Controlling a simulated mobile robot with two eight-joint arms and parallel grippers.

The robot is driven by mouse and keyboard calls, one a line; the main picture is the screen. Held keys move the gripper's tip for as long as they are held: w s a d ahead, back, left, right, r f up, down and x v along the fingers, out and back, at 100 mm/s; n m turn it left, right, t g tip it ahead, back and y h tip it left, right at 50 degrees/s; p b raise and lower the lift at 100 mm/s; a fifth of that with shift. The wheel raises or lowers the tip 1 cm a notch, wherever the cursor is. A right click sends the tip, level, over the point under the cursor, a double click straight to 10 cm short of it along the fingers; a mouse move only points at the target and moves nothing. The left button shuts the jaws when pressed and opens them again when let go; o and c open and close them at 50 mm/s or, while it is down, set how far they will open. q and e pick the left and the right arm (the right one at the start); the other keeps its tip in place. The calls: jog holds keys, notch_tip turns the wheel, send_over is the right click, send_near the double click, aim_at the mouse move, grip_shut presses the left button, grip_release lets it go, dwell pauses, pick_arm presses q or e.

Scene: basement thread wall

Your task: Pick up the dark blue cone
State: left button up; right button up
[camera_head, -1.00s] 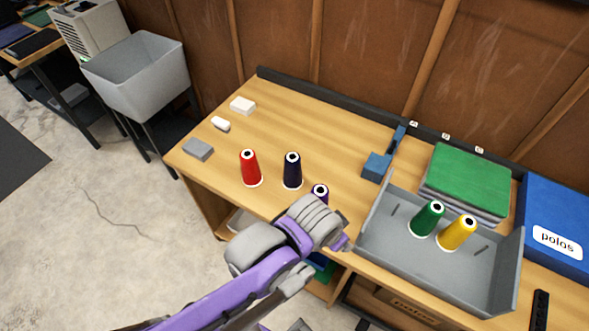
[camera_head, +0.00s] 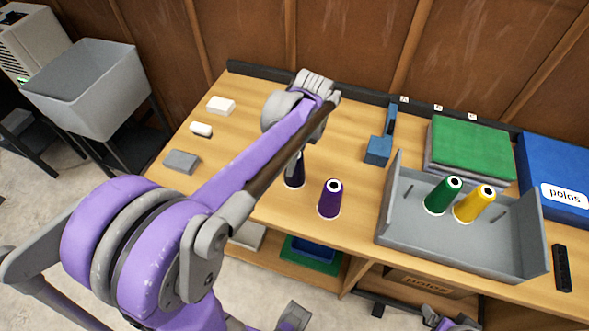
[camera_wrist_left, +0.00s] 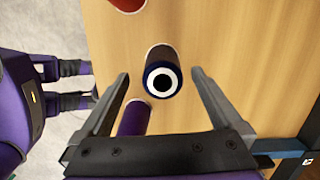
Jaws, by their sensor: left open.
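The dark blue cone (camera_head: 295,174) stands upright on the wooden table, partly hidden behind my left arm in the head view. In the left wrist view the dark blue cone (camera_wrist_left: 160,60) is seen nearly from above, its white-ringed top between the fingertips. My left gripper (camera_wrist_left: 160,76) is open, one finger on each side of the cone, with visible gaps to both. In the head view its fingers are hidden behind my arm. The purple cone (camera_head: 330,200) stands close by; it also shows in the left wrist view (camera_wrist_left: 134,118), beside the left finger.
The red cone (camera_wrist_left: 127,3) is only partly visible. A grey tray (camera_head: 462,247) on the right holds a green cone (camera_head: 441,196) and a yellow cone (camera_head: 474,204). Small white and grey blocks sit at the left.

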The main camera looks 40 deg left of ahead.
pick_arm(q)
jog(key=shift+a+f, duration=0.2)
jog(key=shift+f, duration=1.4)
jog(key=shift+a+f, duration=0.2)
jog(key=shift+f, duration=1.35)
jog(key=c, duration=1.6)
